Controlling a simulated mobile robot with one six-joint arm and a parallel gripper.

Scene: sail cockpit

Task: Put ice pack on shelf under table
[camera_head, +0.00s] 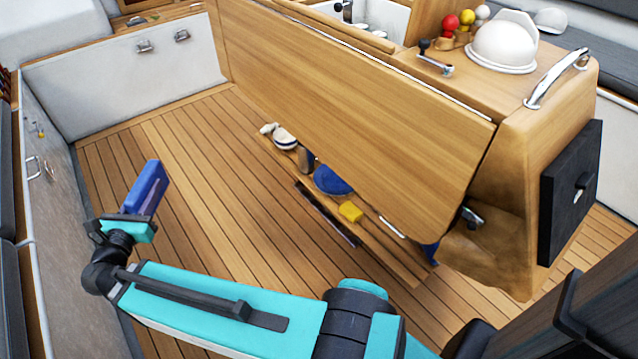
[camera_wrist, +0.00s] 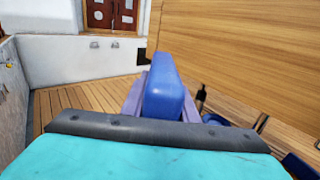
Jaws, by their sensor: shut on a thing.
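The ice pack (camera_head: 150,183) is a blue slab held up at the left, above the wooden floor. It also shows in the wrist view (camera_wrist: 168,92), where it stands up between the purple-grey fingers. My gripper (camera_head: 146,205) is shut on it, with the pack sticking out past the fingers. The table (camera_head: 350,110) has its large wooden leaf hanging down at a slant. The low wooden shelf (camera_head: 395,262) under the table lies to the right of my gripper, well apart from it. The leaf hides the back of the shelf.
On the shelf are a blue round thing (camera_head: 331,180), a yellow block (camera_head: 350,212), a white-and-dark item (camera_head: 284,138) and a dark cylinder (camera_head: 306,159). The floor (camera_head: 215,190) between gripper and shelf is clear. Lockers (camera_head: 50,190) line the left.

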